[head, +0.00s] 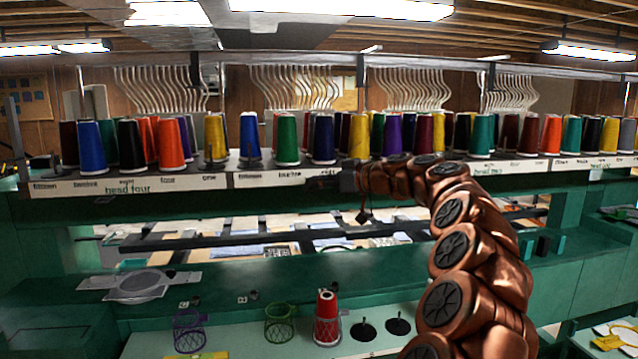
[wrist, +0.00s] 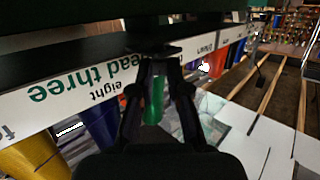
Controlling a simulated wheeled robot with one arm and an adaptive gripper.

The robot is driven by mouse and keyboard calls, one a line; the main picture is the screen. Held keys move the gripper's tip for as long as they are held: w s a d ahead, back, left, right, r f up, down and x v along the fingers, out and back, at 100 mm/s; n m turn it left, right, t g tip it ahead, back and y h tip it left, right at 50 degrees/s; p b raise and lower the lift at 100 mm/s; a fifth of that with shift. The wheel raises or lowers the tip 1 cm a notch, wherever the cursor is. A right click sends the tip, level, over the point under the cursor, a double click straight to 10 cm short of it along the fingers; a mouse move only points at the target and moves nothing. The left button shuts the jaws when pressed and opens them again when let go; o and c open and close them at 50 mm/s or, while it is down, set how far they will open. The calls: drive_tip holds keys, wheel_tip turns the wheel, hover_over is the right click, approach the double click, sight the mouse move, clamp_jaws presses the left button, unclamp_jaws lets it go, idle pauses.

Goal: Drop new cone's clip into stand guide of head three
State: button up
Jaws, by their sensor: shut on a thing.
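My gripper (head: 344,181) is at the front edge of the rack, over the head three label, which it mostly hides in the head view. In the wrist view the picture is upside down. There the fingers (wrist: 154,66) close on a small dark thing (wrist: 152,49), taken to be the clip; its outline merges with the fingertips. It is close to the label strip (wrist: 90,88) reading "head three" and "eight". A green cone shows between the fingers, behind them. I cannot make out the stand guide or whether the clip touches it.
Coloured cones stand along the rack, including a green one (head: 287,139), a navy one (head: 323,139) and a yellow one (head: 360,136). Below, a red cone (head: 327,305) stands near a green mesh holder (head: 279,326) and a purple one (head: 189,332). The green beam is below the rack.

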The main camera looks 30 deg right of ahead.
drive_tip(key=shift+f, duration=0.1)
drive_tip(key=o, duration=0.8)
drive_tip(key=v, duration=1.2)
drive_tip(key=a+f+n+g+y, duration=0.1)
drive_tip(key=a+f+g, duration=0.1)
drive_tip(key=a, duration=0.7)
drive_tip(key=a+f+g+y, duration=0.1)
drive_tip(key=a+g, duration=0.2)
drive_tip(key=a, duration=0.7)
drive_tip(key=s+a+f+g, duration=0.3)
drive_tip(key=s+a+f, duration=0.15)
drive_tip(key=a, duration=0.35)
drive_tip(key=s+a+f+g, duration=0.2)
drive_tip(key=s+a+f, duration=0.1)
drive_tip(key=a+f, duration=0.3)
drive_tip(key=s+a+f+m+g+h, duration=0.2)
drive_tip(key=s+a+f+g+h, duration=0.3)
drive_tip(key=s+f, duration=0.65)
drive_tip(key=s+d+f+m+h, duration=0.1)
drive_tip(key=s+f, duration=0.3)
drive_tip(key=s, duration=0.4)
drive_tip(key=s+d+f+m+g+h, duration=0.1)
drive_tip(key=s+d+f+m+h, duration=0.1)
drive_tip(key=s, duration=0.6)
drive_tip(key=shift+d+f, duration=0.75)
drive_tip(key=shift+f, duration=0.15)
